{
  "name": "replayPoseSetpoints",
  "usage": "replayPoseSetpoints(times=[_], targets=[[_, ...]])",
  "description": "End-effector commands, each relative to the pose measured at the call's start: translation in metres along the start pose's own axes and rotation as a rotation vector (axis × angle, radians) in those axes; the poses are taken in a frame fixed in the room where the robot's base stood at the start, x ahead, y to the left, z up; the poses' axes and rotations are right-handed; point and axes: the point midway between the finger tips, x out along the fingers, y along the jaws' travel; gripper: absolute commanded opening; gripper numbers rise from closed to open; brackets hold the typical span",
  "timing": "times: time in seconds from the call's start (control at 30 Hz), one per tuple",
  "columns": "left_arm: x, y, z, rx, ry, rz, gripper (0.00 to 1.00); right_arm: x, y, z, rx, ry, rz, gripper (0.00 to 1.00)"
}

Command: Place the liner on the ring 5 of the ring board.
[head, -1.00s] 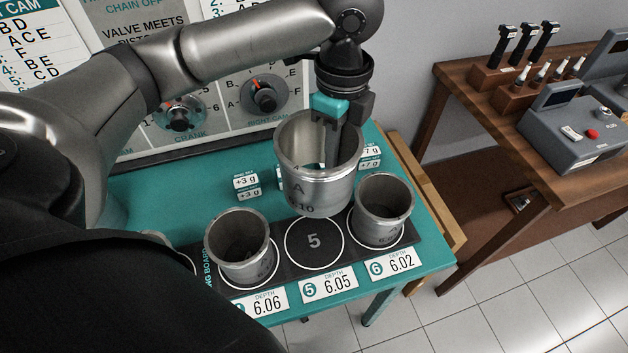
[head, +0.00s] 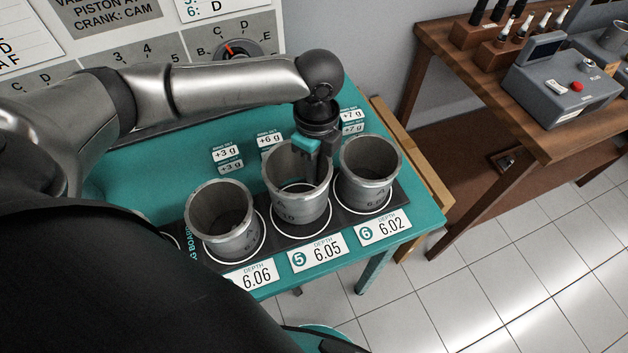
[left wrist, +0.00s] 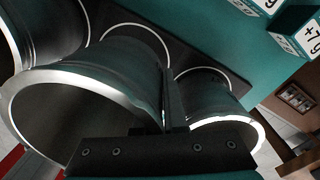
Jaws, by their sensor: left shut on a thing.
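The grey metal liner (head: 297,203) stands upright over ring 5 of the black ring board (head: 341,220), behind the "5 DEPTH 6.05" label (head: 318,254). Parts of the white ring line show around its base; I cannot tell whether it rests fully on the board. My left gripper (head: 318,163) is shut on the liner's right wall, one finger inside. In the left wrist view the liner (left wrist: 140,92) shows beside the gripper's dark mount, with an arc of ring line beyond it. My right gripper is not in view.
A liner (head: 222,222) stands on the ring to the left, and another (head: 368,178) on ring 6, close to the held one. Weight boxes (head: 228,160) sit behind on the teal table (head: 150,190). A wooden bench (head: 450,70) with a grey device stands at the right.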

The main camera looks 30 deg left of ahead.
Motion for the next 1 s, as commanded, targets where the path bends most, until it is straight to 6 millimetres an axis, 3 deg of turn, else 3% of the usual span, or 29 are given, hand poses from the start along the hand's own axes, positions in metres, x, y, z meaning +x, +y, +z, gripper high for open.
replayPoseSetpoints(times=[0.3,0.73,0.77,1.0], targets=[[0.04,-0.001,0.0,-0.001,0.0,0.002,0.0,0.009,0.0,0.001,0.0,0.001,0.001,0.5],[0.045,-0.002,0.0,0.0,0.0,-0.001,0.0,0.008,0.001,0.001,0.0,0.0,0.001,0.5],[0.045,-0.002,0.0,0.001,0.0,0.0,0.12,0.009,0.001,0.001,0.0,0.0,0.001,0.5],[0.045,-0.002,0.0,0.001,0.0,0.0,0.39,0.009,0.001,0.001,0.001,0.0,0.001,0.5]])
